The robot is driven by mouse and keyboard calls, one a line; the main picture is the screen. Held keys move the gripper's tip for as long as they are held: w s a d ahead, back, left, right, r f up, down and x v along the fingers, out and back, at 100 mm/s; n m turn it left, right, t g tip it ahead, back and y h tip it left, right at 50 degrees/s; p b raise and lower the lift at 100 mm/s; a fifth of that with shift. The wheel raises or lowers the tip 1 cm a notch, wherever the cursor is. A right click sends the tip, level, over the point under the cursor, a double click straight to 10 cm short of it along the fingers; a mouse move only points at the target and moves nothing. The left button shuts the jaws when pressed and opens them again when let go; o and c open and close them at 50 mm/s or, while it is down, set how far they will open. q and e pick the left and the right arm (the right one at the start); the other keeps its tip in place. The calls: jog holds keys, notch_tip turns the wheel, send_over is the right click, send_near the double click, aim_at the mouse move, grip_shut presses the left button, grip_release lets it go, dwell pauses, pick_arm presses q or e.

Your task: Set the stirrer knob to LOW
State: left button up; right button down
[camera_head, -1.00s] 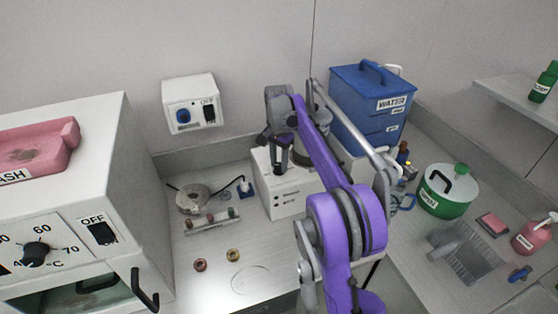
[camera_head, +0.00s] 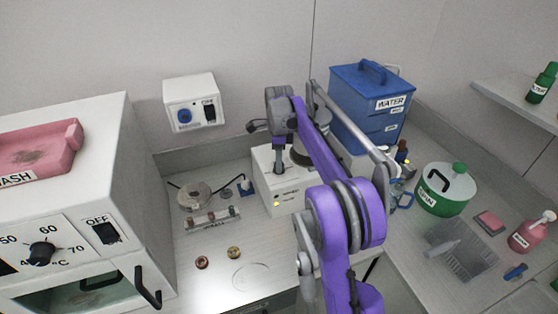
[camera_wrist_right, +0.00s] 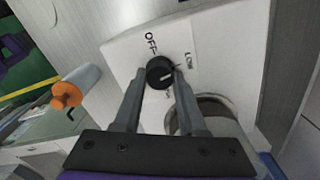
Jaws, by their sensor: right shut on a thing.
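The stirrer knob (camera_wrist_right: 160,73) is black and round with a white pointer mark. It sits on the white panel (camera_wrist_right: 118,58) in the right wrist view, with OFF above left and LOW to the right. The pointer mark lies on the LOW side, toward the right. My right gripper (camera_head: 279,170) reaches down onto the top of the white stirrer box (camera_head: 287,200) in the head view. Its fingers (camera_wrist_right: 160,80) stand on both sides of the knob, shut on it. The gripper hides the knob in the head view. My left gripper is not in view.
A hotplate (camera_head: 194,196) and a small rack (camera_head: 212,220) stand left of the stirrer box. A blue WATER container (camera_head: 367,125) stands behind my right arm. The front left counter is fairly clear.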

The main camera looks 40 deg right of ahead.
jog(key=shift+m, duration=1)
jog(key=shift+c, duration=2.3)
grip_release()
jog(key=shift+r, duration=0.1)
notch_tip(320, 180, up, 11)
jog(key=p, duration=0.1)
